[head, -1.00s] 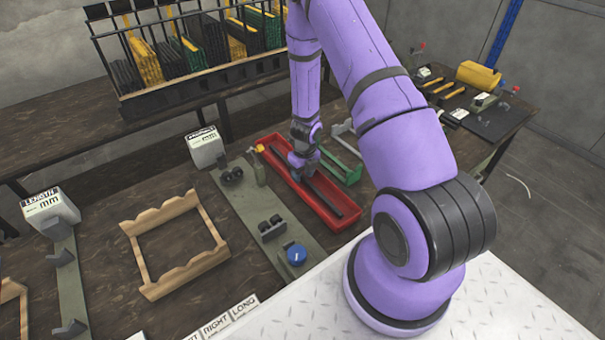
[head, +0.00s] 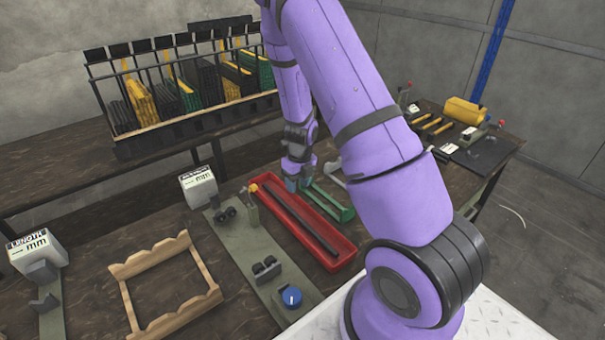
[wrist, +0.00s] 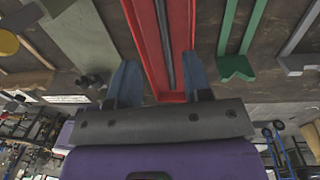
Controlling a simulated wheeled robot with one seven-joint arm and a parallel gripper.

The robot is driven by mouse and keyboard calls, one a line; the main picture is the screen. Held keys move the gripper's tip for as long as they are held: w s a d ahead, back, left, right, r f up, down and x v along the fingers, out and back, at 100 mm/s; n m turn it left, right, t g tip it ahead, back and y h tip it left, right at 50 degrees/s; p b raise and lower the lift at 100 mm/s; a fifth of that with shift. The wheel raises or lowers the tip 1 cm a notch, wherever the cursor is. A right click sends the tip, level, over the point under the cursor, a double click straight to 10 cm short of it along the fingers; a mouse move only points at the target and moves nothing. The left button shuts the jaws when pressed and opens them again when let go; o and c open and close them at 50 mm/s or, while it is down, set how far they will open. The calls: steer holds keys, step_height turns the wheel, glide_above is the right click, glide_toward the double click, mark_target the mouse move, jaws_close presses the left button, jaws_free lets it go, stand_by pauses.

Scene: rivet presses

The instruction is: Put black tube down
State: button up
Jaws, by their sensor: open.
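The black tube (head: 302,220) lies lengthwise inside the long red tray (head: 343,245). In the wrist view the tube (wrist: 165,40) runs along the floor of the red tray (wrist: 185,35). My gripper (head: 298,184) is above the tray's far right side, near its edge. In the wrist view its two blue-grey fingers (wrist: 160,85) are spread wide apart with nothing between them, and the tube is clear of both.
A green holder (head: 330,203) stands right of the tray. A grey-green gauge plate (head: 245,250) with a blue knob (head: 291,297) lies to its left, then a wooden frame (head: 165,285). A rack of coloured bars (head: 190,85) stands behind.

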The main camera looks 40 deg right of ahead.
steer(key=s+a+r+n+t+y, duration=0.1)
steer(key=s+a+r+n, duration=0.15)
steer(key=r+n, duration=0.5)
steer(key=s+a+r+n+t, duration=0.1)
steer(key=a+r+n, duration=0.3)
steer(key=r, duration=0.6)
steer(key=s+a+r+n+t+y, duration=0.1)
steer(key=s+a+r+n, duration=0.1)
steer(key=a+r+n, duration=0.5)
steer(key=s+r+n+t+h, duration=0.1)
steer(key=s+r+n, duration=0.6)
steer(key=s, duration=0.3)
steer(key=s+r+n+t+h, duration=0.1)
steer(key=s+r+n+h, duration=0.1)
steer(key=s+r+n, duration=0.6)
steer(key=shift+s+r+n, duration=0.2)
steer(key=shift+s+n, duration=0.85)
steer(key=shift+n, duration=0.1)
steer(key=shift+d, duration=0.1)
